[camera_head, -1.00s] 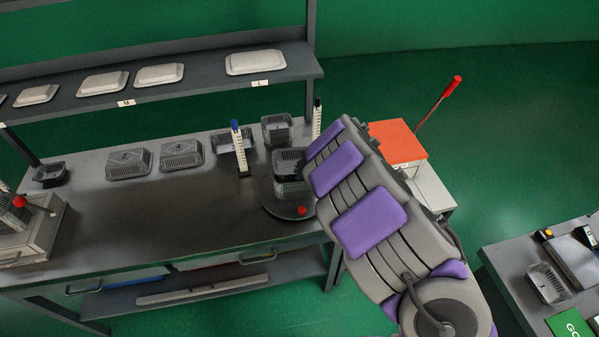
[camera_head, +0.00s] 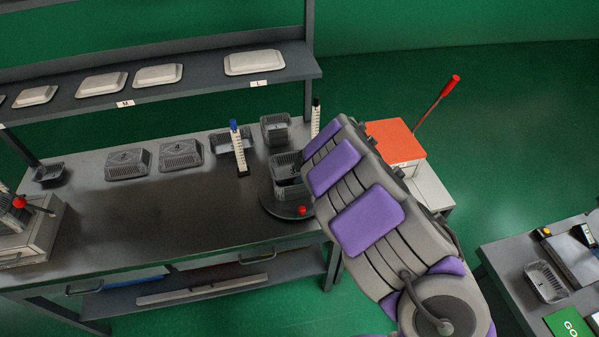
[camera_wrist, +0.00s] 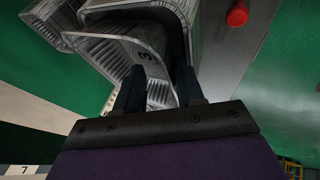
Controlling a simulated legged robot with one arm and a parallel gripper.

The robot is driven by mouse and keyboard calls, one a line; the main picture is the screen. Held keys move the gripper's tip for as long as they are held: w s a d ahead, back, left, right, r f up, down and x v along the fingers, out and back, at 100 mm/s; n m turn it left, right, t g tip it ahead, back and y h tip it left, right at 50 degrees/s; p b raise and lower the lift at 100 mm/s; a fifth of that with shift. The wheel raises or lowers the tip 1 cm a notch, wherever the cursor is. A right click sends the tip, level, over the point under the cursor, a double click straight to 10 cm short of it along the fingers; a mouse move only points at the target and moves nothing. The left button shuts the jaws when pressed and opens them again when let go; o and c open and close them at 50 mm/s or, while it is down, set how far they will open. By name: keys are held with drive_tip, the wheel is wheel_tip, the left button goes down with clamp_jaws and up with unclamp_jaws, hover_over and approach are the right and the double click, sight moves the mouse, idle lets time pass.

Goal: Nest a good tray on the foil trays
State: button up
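Grey foil trays stand stacked on a round dark stand (camera_head: 270,204) at the right end of the bench in the head view. The top tray (camera_head: 287,160) partly hides behind my arm. In the wrist view a foil tray marked 3 (camera_wrist: 125,48) lies tilted close before my gripper, with another foil tray (camera_wrist: 190,10) right behind it. My gripper (camera_wrist: 159,72) has its two dark fingers clearly apart, with part of the ribbed tray wall showing between them. Whether they touch it is unclear. The head view hides my fingers behind the arm.
Upturned trays (camera_head: 181,154) and a small tray (camera_head: 48,173) lie on the bench. A blue-topped ruled post (camera_head: 238,150) and another tray stack (camera_head: 275,128) stand close to the stand. A red knob (camera_head: 302,210) sits at its front. The bench middle is clear.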

drive_tip(key=shift+r, duration=0.1)
drive_tip(key=p+v, duration=0.3)
drive_tip(key=v, duration=1.4)
drive_tip(key=shift+d, duration=0.1)
